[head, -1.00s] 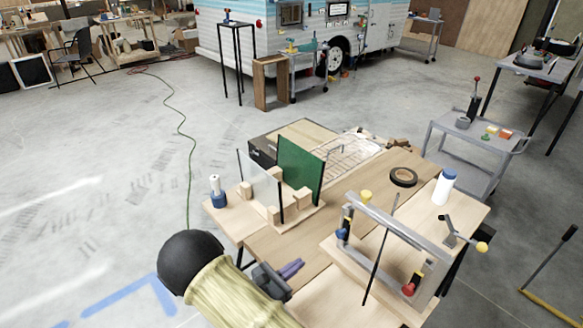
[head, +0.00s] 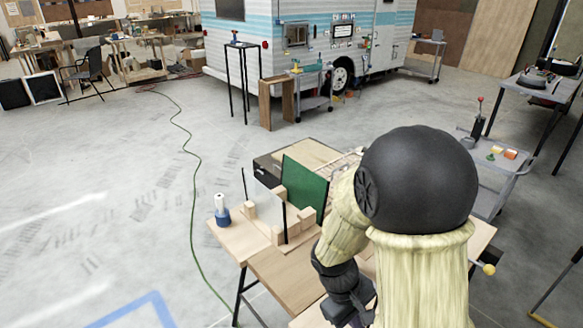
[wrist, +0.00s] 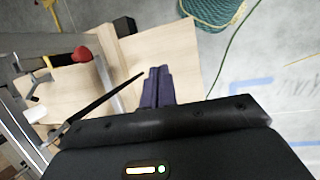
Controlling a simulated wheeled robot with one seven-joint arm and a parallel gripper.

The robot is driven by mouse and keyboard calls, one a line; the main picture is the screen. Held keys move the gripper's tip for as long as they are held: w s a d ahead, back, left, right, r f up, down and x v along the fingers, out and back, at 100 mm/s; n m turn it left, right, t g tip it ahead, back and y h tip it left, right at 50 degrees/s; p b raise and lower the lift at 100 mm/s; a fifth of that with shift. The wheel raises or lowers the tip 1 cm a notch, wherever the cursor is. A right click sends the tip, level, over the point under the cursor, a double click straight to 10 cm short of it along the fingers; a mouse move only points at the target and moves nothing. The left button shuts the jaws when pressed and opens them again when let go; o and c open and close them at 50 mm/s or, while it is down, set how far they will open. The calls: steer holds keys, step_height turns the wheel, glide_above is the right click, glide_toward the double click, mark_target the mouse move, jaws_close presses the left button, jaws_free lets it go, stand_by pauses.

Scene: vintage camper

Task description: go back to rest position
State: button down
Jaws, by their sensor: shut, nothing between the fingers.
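My gripper (wrist: 159,72) shows in the wrist view as two dark purple fingers side by side, shut with nothing between them. The light wooden workbench top (wrist: 180,58) lies below it. In the head view my raised arm covers the right part of the bench, and my gripper is at the bottom edge, partly cut off, so its fingers are hard to make out there.
A green panel (head: 304,187) stands in wooden blocks on the bench (head: 285,278). A blue-based bottle (head: 221,212) stands left of it. In the wrist view, a red knob (wrist: 82,54) and a black rod (wrist: 100,102) are left of the fingers. Floor at left is open, crossed by a green cord (head: 197,190).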

step_height(320, 180, up, 6)
steer(key=d+m+t+y, duration=0.1)
steer(key=m+t+y, duration=0.2)
steer(key=m, duration=0.4)
steer(key=shift+d+t+y, duration=0.15)
steer(key=shift+t+y, duration=0.25)
steer(key=shift+t, duration=0.3)
